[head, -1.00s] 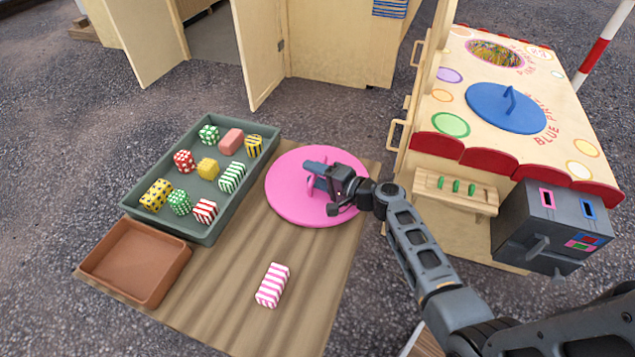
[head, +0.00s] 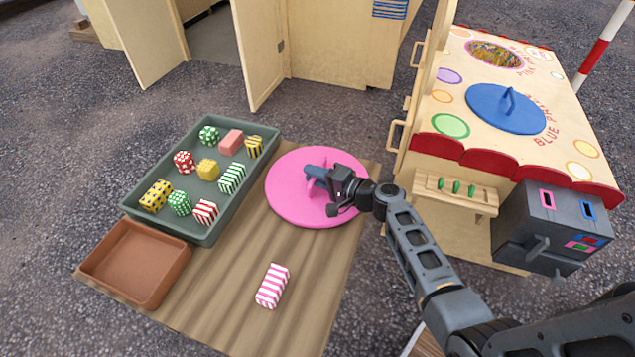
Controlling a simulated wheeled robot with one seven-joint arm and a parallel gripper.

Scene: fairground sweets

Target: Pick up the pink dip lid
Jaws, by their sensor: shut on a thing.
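The pink dip lid (head: 290,205) is a flat round pink disc with an upright pink handle. It lies at the back right of the wooden table (head: 225,290), and I cannot tell whether it touches the boards or is slightly raised. My gripper (head: 317,174) is over the lid's middle, shut on the handle, and its fingers and body hide part of the handle and disc.
A green tray (head: 150,222) of patterned sweets stands left of the lid. An empty brown tray (head: 135,265) is at front left. A pink-striped sweet (head: 272,286) lies on the table. At right is a stall with a blue lid (head: 505,108) and a grey box (head: 540,225).

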